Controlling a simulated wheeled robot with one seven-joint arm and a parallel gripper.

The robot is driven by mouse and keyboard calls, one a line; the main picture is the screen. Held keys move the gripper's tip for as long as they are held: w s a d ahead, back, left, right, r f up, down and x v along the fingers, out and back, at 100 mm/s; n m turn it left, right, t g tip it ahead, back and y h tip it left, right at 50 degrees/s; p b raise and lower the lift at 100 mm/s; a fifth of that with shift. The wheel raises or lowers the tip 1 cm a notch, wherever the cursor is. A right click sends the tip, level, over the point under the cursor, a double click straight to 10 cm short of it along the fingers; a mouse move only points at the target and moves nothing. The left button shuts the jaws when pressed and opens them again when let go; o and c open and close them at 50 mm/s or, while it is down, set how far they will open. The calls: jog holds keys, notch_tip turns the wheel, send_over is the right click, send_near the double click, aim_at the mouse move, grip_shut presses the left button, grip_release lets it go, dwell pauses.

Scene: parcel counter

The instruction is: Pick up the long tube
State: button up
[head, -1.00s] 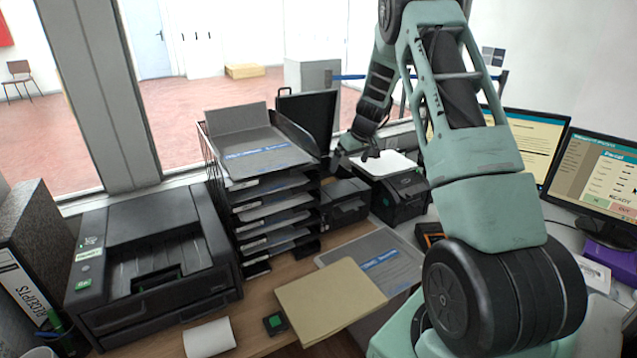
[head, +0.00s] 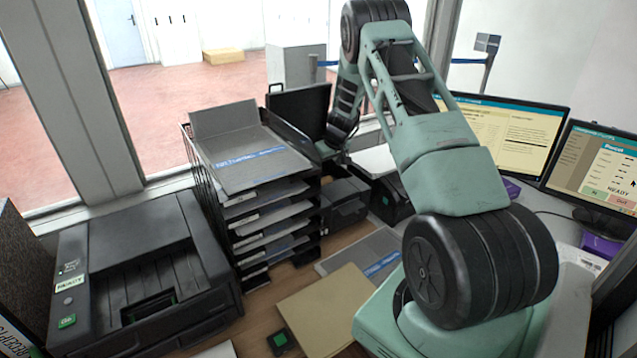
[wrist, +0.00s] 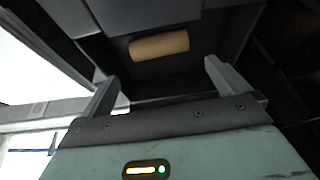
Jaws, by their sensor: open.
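A brown, cardboard-coloured tube (wrist: 159,45) shows in the wrist view, lying crosswise in a dark space between dark walls. I cannot tell its full length. My gripper (wrist: 161,70) is open, with one finger to each side of the picture and the tube ahead of the gap, apart from both fingers. Nothing is between the fingers. In the head view my arm reaches over the counter to the right rear of the tray stack, where the fingertips are hard to make out. The tube is not visible in the head view.
A stack of black letter trays (head: 260,200) stands mid-counter, with a black printer (head: 140,265) to its left. A small black device (head: 345,203) sits right of the trays. A tan envelope (head: 325,308) lies in front. Two monitors (head: 505,145) stand at the right.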

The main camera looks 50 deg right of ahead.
jog(key=p+x, duration=0.1)
jog(key=x, duration=0.3)
jog(key=shift+f, duration=0.25)
jog(key=shift+p+x, duration=1.55)
jog(key=shift+x, duration=1.1)
jog(key=shift+w+d, duration=0.1)
jog(key=shift+w, duration=0.05)
jog(key=c, duration=0.6)
